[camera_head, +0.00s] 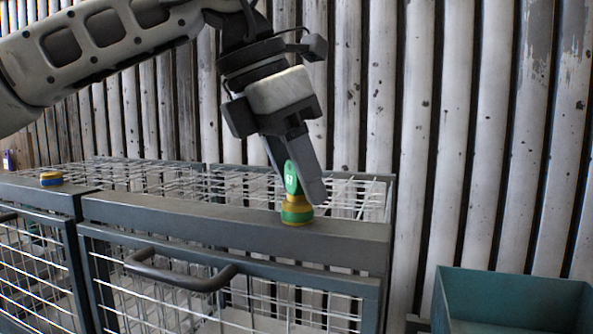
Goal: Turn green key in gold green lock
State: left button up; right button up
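The gold green lock (297,211) stands upright on the dark top rail of a wire cage, near its right end. The green key (292,179) stands upright in the top of the lock, with a white mark on its face. My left gripper (298,177) points down from above, its two grey fingers on either side of the key. It looks shut on the key; the contact on the far side is hidden. My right gripper is not in view.
A blue and yellow lock (51,179) sits on the cage rail at the far left. The cage (240,234) has a dark handle (182,276) on its front. A teal bin (510,297) stands at lower right. A ribbed, worn metal wall (470,130) rises behind.

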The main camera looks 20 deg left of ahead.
pick_arm(q)
jog(key=c, duration=0.7)
jog(key=shift+r+m+g+h+p, duration=0.1)
jog(key=shift+m+g+h+p, duration=0.25)
jog(key=shift+m+p, duration=0.75)
jog(key=shift+m+g+h+p, duration=0.3)
jog(key=shift+m+p, duration=0.25)
jog(key=shift+m, duration=0.65)
